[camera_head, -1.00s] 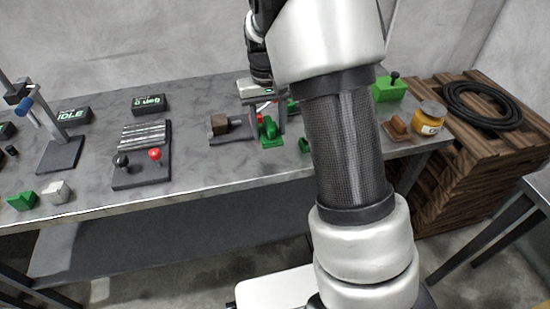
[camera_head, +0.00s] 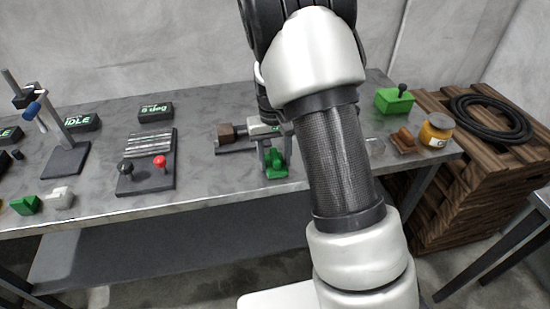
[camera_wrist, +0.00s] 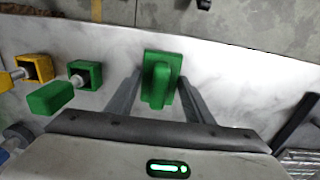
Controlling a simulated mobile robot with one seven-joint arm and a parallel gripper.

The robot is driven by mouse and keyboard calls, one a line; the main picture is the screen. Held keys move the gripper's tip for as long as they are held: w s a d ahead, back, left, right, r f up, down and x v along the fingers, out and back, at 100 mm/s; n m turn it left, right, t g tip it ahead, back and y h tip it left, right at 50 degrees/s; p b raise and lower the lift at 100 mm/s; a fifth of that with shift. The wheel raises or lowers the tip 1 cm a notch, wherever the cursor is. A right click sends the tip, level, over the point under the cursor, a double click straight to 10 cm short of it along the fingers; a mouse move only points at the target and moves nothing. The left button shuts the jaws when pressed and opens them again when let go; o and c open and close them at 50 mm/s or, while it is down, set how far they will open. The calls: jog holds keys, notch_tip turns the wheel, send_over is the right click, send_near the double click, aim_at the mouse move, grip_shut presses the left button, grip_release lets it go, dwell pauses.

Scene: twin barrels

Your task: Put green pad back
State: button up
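A green piece (camera_head: 276,167) with an upright part on a flat base stands near the table's front edge; I cannot tell for certain whether it is the green pad. It also shows in the wrist view (camera_wrist: 160,80). My gripper (camera_head: 275,155) is low over the table, pointing down, with one finger on each side of this piece. In the wrist view my gripper's fingers (camera_wrist: 160,92) are apart, with a narrow gap seen beside the green piece. A green block (camera_wrist: 50,97) next to a green socket (camera_wrist: 87,75) shows at the left there.
A yellow socket (camera_wrist: 37,68) is at the wrist view's left. A brown block on a dark base (camera_head: 226,132) stands left of my gripper. A lever panel (camera_head: 148,165) is farther left. A green block with a black knob (camera_head: 393,101) and an amber jar (camera_head: 436,130) are right.

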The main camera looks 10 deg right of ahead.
aim_at(274, 155)
jog(key=o, duration=0.4)
jog(key=shift+c, duration=0.2)
notch_tip(274, 155, up, 12)
jog(key=p, duration=0.2)
jog(key=s+r+t+y, duration=0.1)
jog(key=s+r+t, duration=0.2)
jog(key=s+r, duration=0.85)
jog(key=s+r+t, duration=0.2)
jog(key=s, duration=1.1)
jog(key=shift+s+t+h, duration=0.3)
